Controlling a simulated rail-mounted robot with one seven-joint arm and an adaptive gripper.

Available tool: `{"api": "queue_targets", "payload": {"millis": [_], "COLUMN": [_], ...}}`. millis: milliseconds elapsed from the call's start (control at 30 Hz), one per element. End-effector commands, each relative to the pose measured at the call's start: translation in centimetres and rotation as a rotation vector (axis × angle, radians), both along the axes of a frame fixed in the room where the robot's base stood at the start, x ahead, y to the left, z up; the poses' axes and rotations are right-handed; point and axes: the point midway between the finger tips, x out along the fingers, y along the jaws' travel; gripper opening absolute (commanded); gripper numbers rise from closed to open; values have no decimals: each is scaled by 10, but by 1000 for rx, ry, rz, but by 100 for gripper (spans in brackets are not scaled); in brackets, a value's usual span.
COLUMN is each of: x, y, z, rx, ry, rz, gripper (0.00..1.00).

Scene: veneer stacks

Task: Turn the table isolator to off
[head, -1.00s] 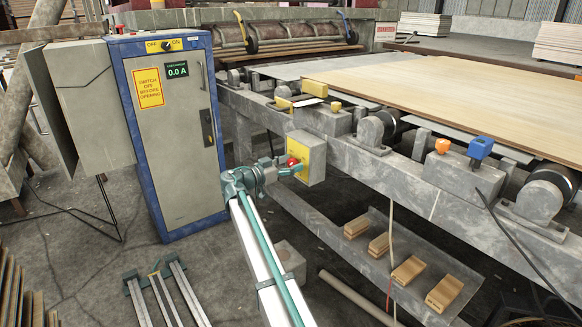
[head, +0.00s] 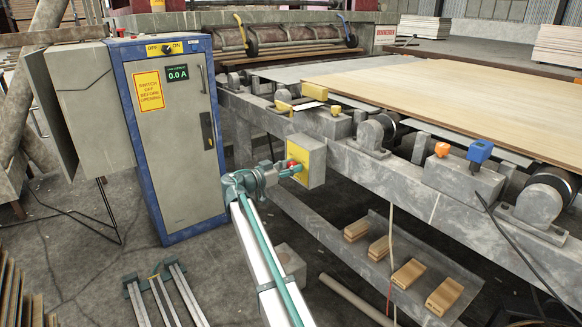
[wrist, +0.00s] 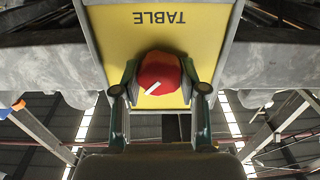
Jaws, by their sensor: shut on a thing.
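The table isolator is a grey box with a yellow face (head: 303,151), mounted on the side of the machine frame; in the wrist view its yellow face (wrist: 205,45) reads TABLE upside down. Its red knob (wrist: 160,70) carries a white mark, which lies slanted, lower left to upper right. My gripper (wrist: 160,88) is shut on the knob, one finger on each side of it. In the head view my gripper (head: 290,171) reaches the box from the left, and the red knob (head: 292,164) is partly hidden by it. No on or off lettering is readable on the box.
A blue and grey cabinet (head: 180,150) with its own OFF/ON switch (head: 166,48) and a 0.0 A display stands to the left. The machine frame (head: 400,190) runs to the right, bearing wood sheets (head: 470,95). A metal rack (head: 165,295) lies on the floor.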

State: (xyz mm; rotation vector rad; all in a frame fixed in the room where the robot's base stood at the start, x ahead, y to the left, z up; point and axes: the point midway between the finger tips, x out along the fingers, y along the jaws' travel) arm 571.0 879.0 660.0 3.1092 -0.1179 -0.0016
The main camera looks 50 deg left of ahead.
Motion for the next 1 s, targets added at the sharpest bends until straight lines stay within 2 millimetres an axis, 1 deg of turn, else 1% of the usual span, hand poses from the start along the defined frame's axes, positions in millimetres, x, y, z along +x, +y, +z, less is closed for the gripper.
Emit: {"api": "queue_targets", "payload": {"millis": [167,367,1000], "x": [0,0,0], "y": [0,1,3], "z": [2,4,3], "rx": [-80,-229,-833], "ry": [7,18,65], "rz": [-1,-1,-1], "gripper": [7,7,7]}}
